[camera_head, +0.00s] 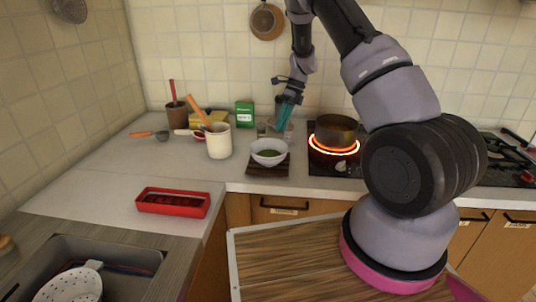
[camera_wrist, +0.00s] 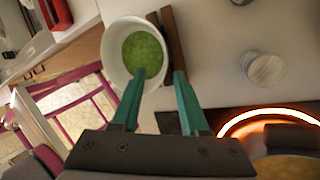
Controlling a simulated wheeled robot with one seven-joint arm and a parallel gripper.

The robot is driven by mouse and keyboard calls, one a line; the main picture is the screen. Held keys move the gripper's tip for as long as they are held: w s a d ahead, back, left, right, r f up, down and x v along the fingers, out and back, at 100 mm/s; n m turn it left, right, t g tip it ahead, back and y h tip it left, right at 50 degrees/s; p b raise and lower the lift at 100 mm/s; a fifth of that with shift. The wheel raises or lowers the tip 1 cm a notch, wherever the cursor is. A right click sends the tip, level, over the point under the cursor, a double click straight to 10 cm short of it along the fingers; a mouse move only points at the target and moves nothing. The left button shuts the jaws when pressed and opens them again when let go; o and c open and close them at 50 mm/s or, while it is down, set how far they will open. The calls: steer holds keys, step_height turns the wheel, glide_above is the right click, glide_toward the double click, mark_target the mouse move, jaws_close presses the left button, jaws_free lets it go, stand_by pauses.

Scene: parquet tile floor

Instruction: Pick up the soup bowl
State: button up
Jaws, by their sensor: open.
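The soup bowl (camera_head: 268,160) is white, holds green soup and stands upright on a dark wooden board (camera_head: 266,170) near the counter's front edge. In the wrist view the bowl (camera_wrist: 112,48) shows at upper left of centre, beyond my fingertips. My gripper (camera_head: 281,126) has teal fingers pointing down, above and behind the bowl. It is open and empty. In the wrist view my gripper's (camera_wrist: 160,76) left finger overlaps the bowl's lower rim, and the right finger lies over the board (camera_wrist: 176,45) beside it. Whether a finger touches the bowl cannot be told.
A glowing stove ring (camera_head: 333,148) with a pot (camera_head: 335,128) is right of the bowl. A utensil crock (camera_head: 218,142) stands left, a green box (camera_head: 244,114) behind. A red tray (camera_head: 172,202) lies front left. The counter between tray and board is clear.

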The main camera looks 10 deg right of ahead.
mark_target(277, 143)
steer(key=x, duration=0.7)
steer(key=shift+s+d+f, duration=0.2)
steer(key=shift+d+f, duration=0.05)
steer(key=shift+f, duration=0.25)
steer(key=shift+c, duration=0.3)
jaws_close()
stand_by(0.7)
